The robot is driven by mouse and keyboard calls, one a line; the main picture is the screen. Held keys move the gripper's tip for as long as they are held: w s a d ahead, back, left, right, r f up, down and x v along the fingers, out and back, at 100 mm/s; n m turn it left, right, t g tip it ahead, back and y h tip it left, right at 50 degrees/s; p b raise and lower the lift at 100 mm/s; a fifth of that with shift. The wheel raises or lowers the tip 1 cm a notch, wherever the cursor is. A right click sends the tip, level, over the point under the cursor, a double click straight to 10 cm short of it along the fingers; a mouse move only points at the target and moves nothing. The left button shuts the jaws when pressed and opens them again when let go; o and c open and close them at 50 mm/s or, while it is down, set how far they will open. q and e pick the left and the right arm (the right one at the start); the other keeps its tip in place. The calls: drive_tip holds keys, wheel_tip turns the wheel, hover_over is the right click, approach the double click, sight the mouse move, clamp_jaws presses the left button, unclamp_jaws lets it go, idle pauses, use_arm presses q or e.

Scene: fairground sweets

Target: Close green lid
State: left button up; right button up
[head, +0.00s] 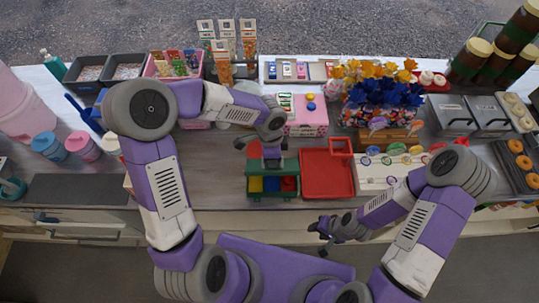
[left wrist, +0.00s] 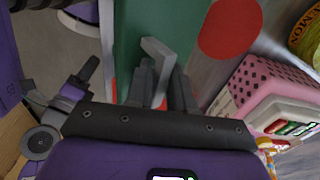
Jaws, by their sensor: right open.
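The green box (head: 272,194) stands near the counter's front edge in the head view, with yellow, blue and red compartments showing. Its green lid (head: 288,164) is raised at the back of the box, so the box is open. My left gripper (head: 272,155) is at the lid. In the left wrist view the lid (left wrist: 133,30) fills the top middle, and a grey bent handle (left wrist: 157,50) runs between my left fingers, which look closed on it. The fingertips are partly hidden in the head view. My right gripper (head: 322,234) is open and empty, in front of the counter.
A red tray (head: 327,176) stands right beside the green box. A pink box (head: 306,117) is behind it. A white rack (head: 371,183) with coloured rings is further right. Dark counter at the left front (head: 85,188) is clear.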

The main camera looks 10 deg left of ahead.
sight(273, 175)
use_arm(q)
drive_tip(key=shift+o, duration=0.7)
drive_tip(key=s+p, duration=0.1)
drive_tip(key=s+d+r+g+p, duration=0.1)
drive_tip(key=p, duration=0.1)
drive_tip(key=s+g+p, duration=0.1)
drive_tip(key=shift+s+d+r+p, duration=0.15)
drive_tip(key=shift+s+r+p, duration=0.2)
drive_tip(key=shift+s+r, duration=0.05)
drive_tip(key=r+p, duration=0.1)
drive_tip(key=r, duration=0.1)
drive_tip(key=s+r+p, duration=0.1)
drive_tip(key=r+p, duration=0.1)
drive_tip(key=shift+r, duration=0.1)
drive_tip(key=shift+s+d+r, duration=0.1)
drive_tip(key=shift+s, duration=0.05)
use_arm(e)
wheel_tip(273, 175, up, 8)
drive_tip(key=shift+w+d, duration=0.25)
drive_tip(key=shift+w, duration=0.05)
drive_tip(key=shift+w+f, duration=0.1)
